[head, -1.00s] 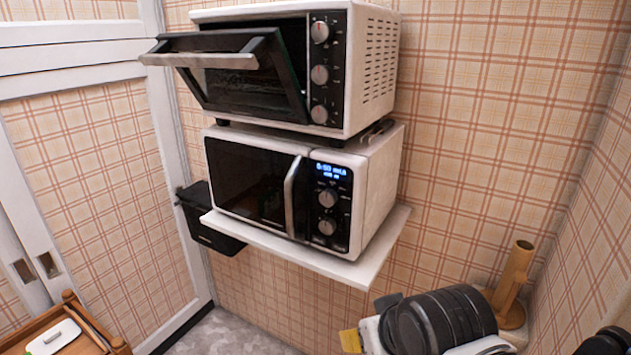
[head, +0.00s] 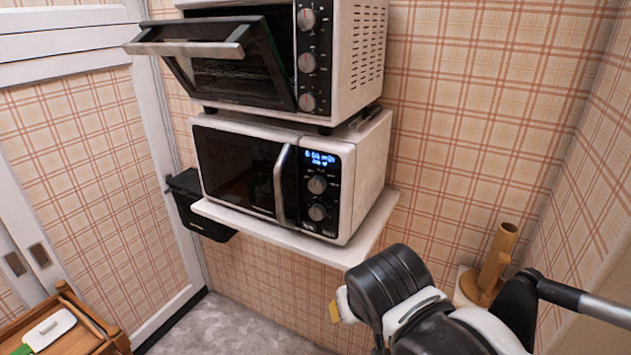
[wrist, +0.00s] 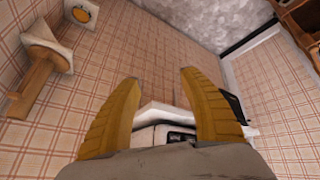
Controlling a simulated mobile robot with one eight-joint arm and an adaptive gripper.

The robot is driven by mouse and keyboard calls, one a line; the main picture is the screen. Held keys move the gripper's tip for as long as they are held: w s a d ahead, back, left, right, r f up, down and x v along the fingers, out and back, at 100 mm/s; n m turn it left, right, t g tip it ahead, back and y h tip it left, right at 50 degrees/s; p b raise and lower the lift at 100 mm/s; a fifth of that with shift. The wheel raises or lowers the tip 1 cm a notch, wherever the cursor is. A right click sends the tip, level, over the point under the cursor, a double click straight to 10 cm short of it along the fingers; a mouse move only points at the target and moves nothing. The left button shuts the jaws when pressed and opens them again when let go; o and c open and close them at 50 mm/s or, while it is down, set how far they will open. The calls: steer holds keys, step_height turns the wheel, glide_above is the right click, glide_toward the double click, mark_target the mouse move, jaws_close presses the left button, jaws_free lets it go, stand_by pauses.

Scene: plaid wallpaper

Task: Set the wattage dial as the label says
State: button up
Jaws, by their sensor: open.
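The white microwave (head: 366,165) stands on a white wall shelf, its dark door closed. Its black control panel at the right carries a lit blue display and two round dials, an upper dial (head: 317,184) and a lower dial (head: 317,212). Which one sets the wattage, and the panel print, are too small to read. My gripper shows in the wrist view (wrist: 160,100) as two yellow ribbed fingers, open and empty, with part of the microwave and shelf beyond them. In the head view only a yellow fingertip shows at my wrist, below and right of the microwave, apart from it.
A toaster oven (head: 362,50) with its door hanging part open sits above the microwave. The white shelf (head: 290,240) juts out below. A black bin (head: 195,205) hangs at left. A wooden holder (head: 493,262) stands at right. A wooden cart (head: 85,330) is at lower left.

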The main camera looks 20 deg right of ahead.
steer(key=w+r+m+h+p, duration=0.1)
steer(key=w+r+h+p, duration=0.2)
steer(key=w+r, duration=0.15)
steer(key=m+t+h+p, duration=0.4)
steer(key=m+t+h, duration=0.2)
steer(key=h, duration=0.2)
glide_toward(315, 187)
steer(key=b+x, duration=0.1)
steer(key=x, duration=0.9)
steer(key=shift+b, duration=0.3)
steer(key=shift+n, duration=0.3)
jaws_close()
